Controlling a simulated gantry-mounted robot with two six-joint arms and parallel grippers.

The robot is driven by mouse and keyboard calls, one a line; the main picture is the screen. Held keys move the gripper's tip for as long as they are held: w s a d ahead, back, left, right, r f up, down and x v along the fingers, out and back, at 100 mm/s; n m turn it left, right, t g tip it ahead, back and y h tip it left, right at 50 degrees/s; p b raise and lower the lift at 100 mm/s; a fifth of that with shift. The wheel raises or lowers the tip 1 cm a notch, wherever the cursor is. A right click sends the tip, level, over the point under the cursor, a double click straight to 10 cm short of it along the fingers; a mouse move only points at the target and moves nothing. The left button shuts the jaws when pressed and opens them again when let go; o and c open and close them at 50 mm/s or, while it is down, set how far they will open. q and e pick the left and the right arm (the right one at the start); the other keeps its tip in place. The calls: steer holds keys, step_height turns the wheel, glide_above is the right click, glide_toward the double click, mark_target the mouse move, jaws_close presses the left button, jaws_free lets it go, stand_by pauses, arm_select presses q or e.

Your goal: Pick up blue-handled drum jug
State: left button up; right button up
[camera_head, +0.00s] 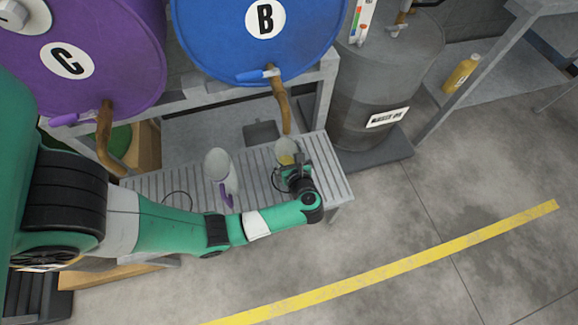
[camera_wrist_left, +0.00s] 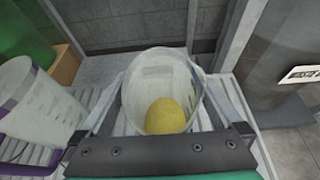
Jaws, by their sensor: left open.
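A clear jug with yellow contents (camera_head: 285,147) stands on the slatted bench under the blue drum. My left gripper is open close to the jug's near side. I cannot tell whether the fingers touch it. A second clear jug with a purple handle (camera_head: 226,193) stands to the left, and shows in the left wrist view (camera_wrist_left: 35,105).
The slatted bench (camera_head: 325,180) is below the purple drum (camera_head: 105,30) and blue drum (camera_head: 225,50). A brown spout (camera_head: 281,105) hangs just above the jug. A grey drum (camera_head: 365,95) stands right. Open floor (camera_head: 420,200) lies in front.

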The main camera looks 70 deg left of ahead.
arm_select(q)
steer(key=shift+a, duration=0.2)
steer(key=shift+d, duration=0.15)
steer(key=shift+c, duration=0.3)
jaws_close()
